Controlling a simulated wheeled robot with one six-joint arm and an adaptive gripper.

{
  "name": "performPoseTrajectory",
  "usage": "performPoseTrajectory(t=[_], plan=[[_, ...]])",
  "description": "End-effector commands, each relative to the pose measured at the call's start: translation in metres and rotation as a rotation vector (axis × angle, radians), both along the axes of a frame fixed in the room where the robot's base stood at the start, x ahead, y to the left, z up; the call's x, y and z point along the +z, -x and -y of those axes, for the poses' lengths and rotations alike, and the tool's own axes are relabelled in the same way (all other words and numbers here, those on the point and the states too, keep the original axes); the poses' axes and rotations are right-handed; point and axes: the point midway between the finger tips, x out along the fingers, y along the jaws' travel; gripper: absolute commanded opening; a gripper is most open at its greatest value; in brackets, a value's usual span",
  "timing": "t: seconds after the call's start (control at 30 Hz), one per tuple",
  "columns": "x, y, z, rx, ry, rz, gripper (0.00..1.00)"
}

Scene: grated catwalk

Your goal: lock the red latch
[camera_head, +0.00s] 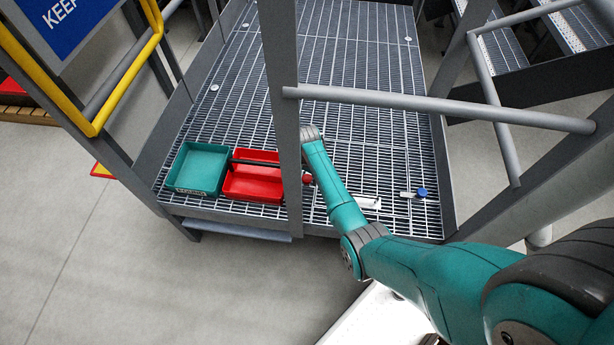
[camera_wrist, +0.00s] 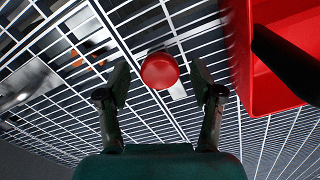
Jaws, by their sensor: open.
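The red latch shows in the wrist view as a round red knob (camera_wrist: 160,70), with a pale strip (camera_wrist: 178,91) partly visible behind it. My gripper (camera_wrist: 160,78) is open, with one finger on each side of the knob. Gaps show between the knob and both fingers, and nothing is gripped. In the head view, a small red piece (camera_head: 307,178) that looks like the knob shows just right of the grey upright post. My gripper is mostly hidden there behind the post and my arm. The latch's body and its position are not clear.
A red tray (camera_head: 251,190) stands left of the post, and its wall (camera_wrist: 241,60) is close right of my gripper. A teal tray (camera_head: 199,168) is beside it. A white piece (camera_head: 367,202) and a blue knob (camera_head: 421,192) lie right. Grey railings (camera_head: 440,104) cross in front.

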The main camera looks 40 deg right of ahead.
Motion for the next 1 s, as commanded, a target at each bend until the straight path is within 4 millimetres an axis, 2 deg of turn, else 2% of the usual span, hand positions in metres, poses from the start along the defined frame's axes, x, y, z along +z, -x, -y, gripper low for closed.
performPoseTrajectory(t=[0.03,0.27,0.67,1.0], plan=[[0.0001,0.0000,0.0000,0.000,0.000,0.000,0.59],[0.0001,0.0001,-0.0001,0.000,0.000,0.000,0.01],[0.0000,0.0001,-0.0002,-0.039,0.000,0.000,0.00],[-0.0001,0.0002,-0.0003,-0.260,0.000,0.000,0.00]])
